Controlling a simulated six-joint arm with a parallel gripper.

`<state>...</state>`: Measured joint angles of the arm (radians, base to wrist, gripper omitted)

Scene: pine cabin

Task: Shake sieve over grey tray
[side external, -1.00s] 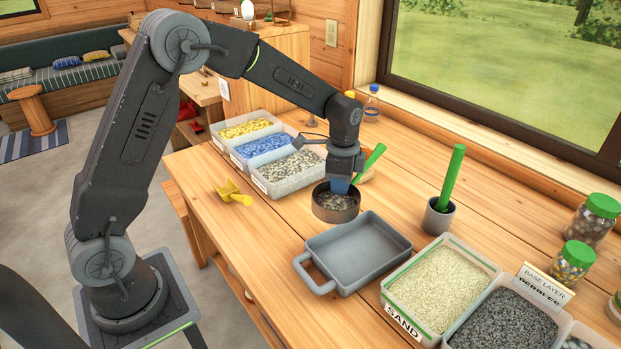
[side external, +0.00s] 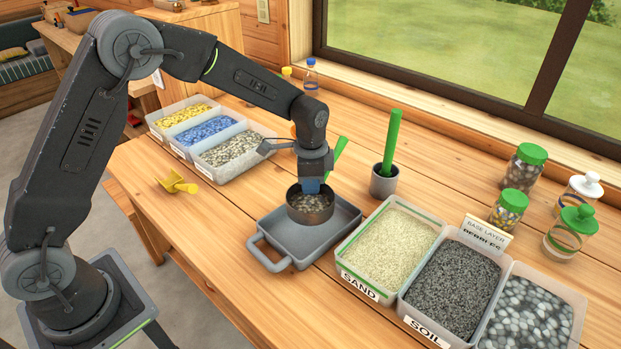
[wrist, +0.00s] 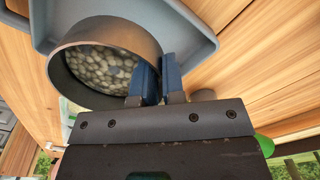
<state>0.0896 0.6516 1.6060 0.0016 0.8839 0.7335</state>
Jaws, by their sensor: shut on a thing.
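The sieve (side external: 311,213) is a round, dark metal ring with grey and pale pebbles in it. It is over the grey tray (side external: 283,238), roughly level; the gap below it is hard to judge. My gripper (side external: 312,187) is shut on the sieve's rim. In the wrist view, the blue fingertips of my gripper (wrist: 158,78) pinch the wall of the sieve (wrist: 125,35), and the tray (wrist: 195,30) shows beyond it. The tray's visible floor looks bare; the part under the sieve is hidden.
Sand (side external: 388,245), soil (side external: 450,285) and pebble (side external: 525,315) bins stand right of the tray. A grey cup (side external: 384,183) with a green handle stands behind. A yellow scoop (side external: 177,183) lies left. Another green handle (side external: 339,148) shows behind my gripper; its owner is unclear.

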